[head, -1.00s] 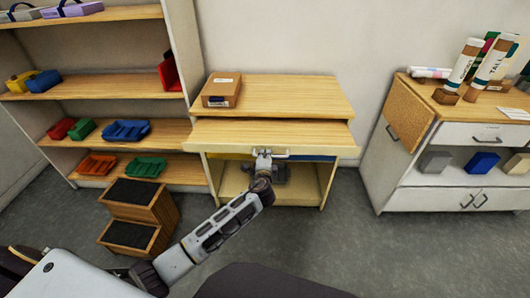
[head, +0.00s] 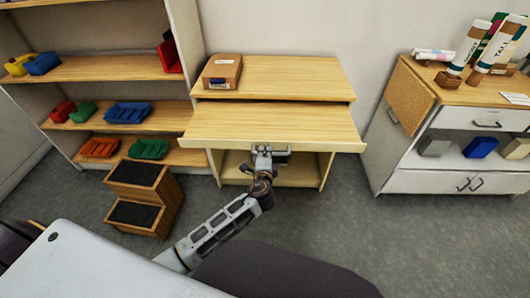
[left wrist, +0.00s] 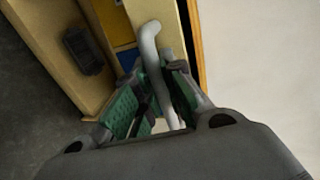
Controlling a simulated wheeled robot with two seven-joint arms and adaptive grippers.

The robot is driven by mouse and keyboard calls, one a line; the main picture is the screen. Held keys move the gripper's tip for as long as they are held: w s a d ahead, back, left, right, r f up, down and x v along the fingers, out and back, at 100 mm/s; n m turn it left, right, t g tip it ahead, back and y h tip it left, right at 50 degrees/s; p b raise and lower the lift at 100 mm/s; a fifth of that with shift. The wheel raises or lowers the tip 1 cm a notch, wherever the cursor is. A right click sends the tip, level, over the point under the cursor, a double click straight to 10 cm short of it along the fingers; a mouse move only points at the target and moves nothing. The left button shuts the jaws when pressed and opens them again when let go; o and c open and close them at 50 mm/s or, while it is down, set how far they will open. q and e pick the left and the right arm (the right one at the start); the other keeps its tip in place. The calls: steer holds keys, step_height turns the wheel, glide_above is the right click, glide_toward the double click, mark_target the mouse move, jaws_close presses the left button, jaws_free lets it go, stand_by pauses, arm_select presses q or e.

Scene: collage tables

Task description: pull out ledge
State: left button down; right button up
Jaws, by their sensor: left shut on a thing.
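The ledge (head: 270,122) is a light wooden board that stands partly out from under the top of a small wooden cabinet (head: 300,78), towards me. A metal bar handle sits on its front edge; the handle (left wrist: 152,50) shows best in the left wrist view. My left gripper (head: 263,153) is at the middle of the ledge's front edge. In the left wrist view my left gripper (left wrist: 155,95) has its green-padded fingers on either side of the handle bar, shut on it. My right gripper is not in view.
A cardboard box (head: 222,71) lies on the cabinet top. A wooden step stool (head: 142,195) stands on the floor at the left, before a shelf with coloured bins (head: 128,112). A white cabinet (head: 455,135) stands at the right. The floor between is clear.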

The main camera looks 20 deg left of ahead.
arm_select(q)
steer(key=shift+f, duration=0.1)
steer(key=c, duration=1.5)
jaws_free()
steer(key=shift+v, duration=6)
